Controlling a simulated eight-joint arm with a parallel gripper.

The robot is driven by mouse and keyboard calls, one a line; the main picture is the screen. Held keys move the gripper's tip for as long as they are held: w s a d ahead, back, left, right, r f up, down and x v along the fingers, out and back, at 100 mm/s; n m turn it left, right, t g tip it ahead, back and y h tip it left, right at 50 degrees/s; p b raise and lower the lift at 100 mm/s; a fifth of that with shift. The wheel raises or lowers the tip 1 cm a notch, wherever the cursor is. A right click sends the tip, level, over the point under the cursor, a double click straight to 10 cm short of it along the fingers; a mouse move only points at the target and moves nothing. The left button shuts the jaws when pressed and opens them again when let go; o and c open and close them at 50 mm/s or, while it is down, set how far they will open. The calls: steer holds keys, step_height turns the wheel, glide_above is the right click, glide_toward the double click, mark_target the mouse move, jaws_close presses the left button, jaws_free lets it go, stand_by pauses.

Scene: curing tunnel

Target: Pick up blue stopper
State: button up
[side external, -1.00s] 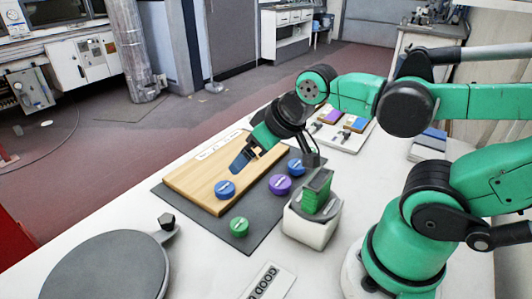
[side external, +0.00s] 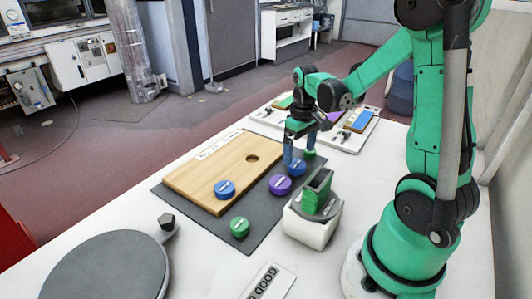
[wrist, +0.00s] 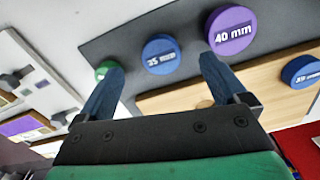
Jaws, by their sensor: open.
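One blue stopper, marked 35 mm (wrist: 160,54), lies on the dark mat and shows ahead, between the fingertips in the wrist view. In the side view it is largely hidden behind my gripper (side external: 298,163). My gripper is open and empty, its blue fingers (wrist: 159,66) pointing down over the far right part of the mat. Another blue stopper (side external: 225,189) sits on the near end of the wooden board (side external: 205,175); it also shows at the right of the wrist view (wrist: 300,71).
A purple stopper, marked 40 mm (wrist: 231,31), lies close to the 35 mm one. A green stopper (side external: 240,227) is at the mat's near end; another (wrist: 105,69) is partly behind the left finger. A white block with green plates (side external: 310,228) stands beside the mat (side external: 262,230).

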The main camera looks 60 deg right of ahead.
mark_target(298, 165)
steer(key=shift+f, duration=2.05)
steer(key=c, duration=1.3)
